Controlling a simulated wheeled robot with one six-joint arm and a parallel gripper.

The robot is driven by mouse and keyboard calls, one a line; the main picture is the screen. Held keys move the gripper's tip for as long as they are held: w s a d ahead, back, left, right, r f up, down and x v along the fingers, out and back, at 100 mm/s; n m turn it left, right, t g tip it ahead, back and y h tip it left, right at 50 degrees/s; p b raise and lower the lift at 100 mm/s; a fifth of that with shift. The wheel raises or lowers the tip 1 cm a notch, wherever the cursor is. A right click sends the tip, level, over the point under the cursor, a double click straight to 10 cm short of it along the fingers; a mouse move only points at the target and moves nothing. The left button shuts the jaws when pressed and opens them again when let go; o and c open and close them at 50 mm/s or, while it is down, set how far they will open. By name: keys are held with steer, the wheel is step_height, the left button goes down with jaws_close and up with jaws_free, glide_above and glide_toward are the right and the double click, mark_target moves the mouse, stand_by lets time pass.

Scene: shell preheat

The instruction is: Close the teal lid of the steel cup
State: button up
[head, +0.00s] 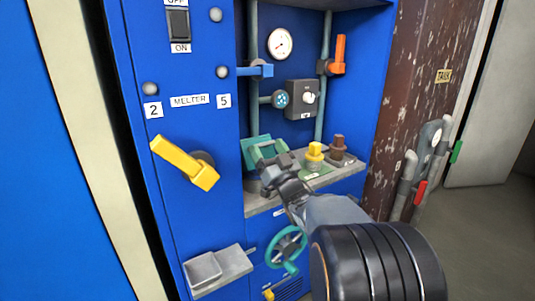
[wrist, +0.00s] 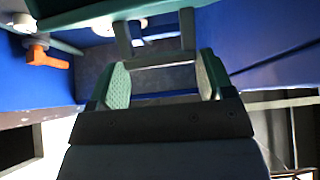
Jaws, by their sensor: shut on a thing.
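The teal lid (head: 257,149) stands tilted up over the steel cup (head: 251,184) at the left end of the grey shelf in the head view. Only part of the cup shows, beside and behind my arm. My gripper (head: 273,158) is at the lid, shut on it, with its fingers reaching in from the front right. The inside of the cup is hidden.
A yellow knob (head: 314,152) and a brown knob (head: 338,146) stand right of the lid on the shelf (head: 262,208). A blue valve handle (head: 256,70) and an orange handle (head: 340,52) are above. A yellow lever (head: 184,163) juts out left; a teal handwheel (head: 287,247) is below.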

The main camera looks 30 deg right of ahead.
steer(key=shift+f, duration=0.3)
steer(key=o, duration=1.3)
steer(key=shift+r, duration=0.1)
steer(key=v, duration=1.4)
steer(key=shift+b, duration=0.3)
steer(key=shift+r, duration=0.15)
